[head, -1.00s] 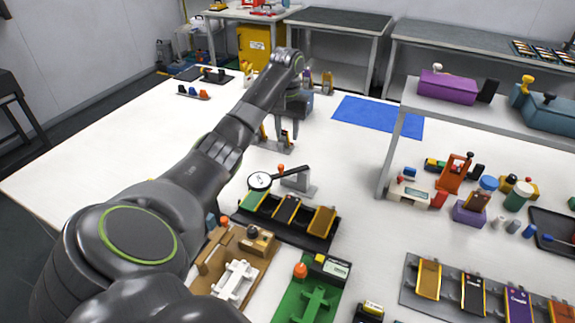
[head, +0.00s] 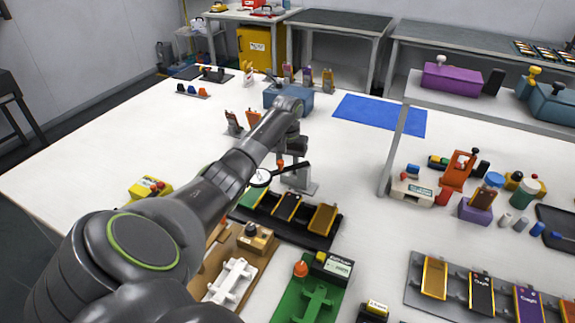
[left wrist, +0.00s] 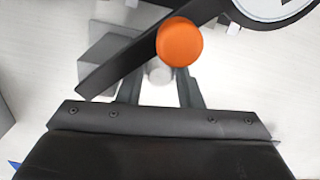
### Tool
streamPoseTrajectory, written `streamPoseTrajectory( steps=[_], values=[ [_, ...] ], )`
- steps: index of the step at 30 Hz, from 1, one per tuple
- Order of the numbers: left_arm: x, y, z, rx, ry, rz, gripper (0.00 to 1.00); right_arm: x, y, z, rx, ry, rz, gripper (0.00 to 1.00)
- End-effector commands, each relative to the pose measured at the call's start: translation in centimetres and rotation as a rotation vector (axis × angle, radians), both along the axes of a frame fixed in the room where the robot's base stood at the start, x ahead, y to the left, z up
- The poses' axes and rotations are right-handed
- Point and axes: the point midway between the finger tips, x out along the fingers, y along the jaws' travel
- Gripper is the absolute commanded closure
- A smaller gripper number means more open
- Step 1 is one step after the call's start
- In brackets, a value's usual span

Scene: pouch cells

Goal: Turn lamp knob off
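The lamp is a grey stand (head: 301,181) with a dark arm and a round white magnifier head (head: 260,177) in the middle of the table. Its orange knob (head: 280,163) sits on the arm. In the left wrist view the orange knob (left wrist: 179,41) shows large, with the dark lamp arm (left wrist: 125,67) crossing behind it and part of the round head (left wrist: 272,8) at the top right. My left gripper (left wrist: 160,88) is open, its fingers apart, pointing at the lamp close to the knob; contact cannot be told. My right gripper is not in view.
Below the lamp lies a black tray (head: 331,236) with several cells. A brown fixture (head: 218,252) and a green fixture (head: 290,303) stand in front. A blue-grey box (head: 273,97) is behind.

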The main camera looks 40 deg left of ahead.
Motion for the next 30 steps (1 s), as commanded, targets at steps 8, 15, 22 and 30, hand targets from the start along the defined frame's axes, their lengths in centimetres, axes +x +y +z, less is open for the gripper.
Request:
streamPoseTrajectory(
  steps=[8, 15, 22, 30],
  values=[
    [0.0, 0.0, -0.1, 0.000, 0.000, 0.000, 0.70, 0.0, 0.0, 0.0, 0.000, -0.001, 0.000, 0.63],
    [0.0, 0.0, -0.1, 0.000, 0.000, 0.000, 0.99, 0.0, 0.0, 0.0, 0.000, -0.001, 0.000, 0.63],
    [0.0, 0.0, 0.2, -0.001, 0.002, 0.024, 0.99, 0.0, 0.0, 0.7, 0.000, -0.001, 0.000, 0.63],
    [0.0, -0.1, 0.7, -0.002, 0.002, 0.161, 0.99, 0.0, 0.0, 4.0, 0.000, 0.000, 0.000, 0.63]
  ],
)
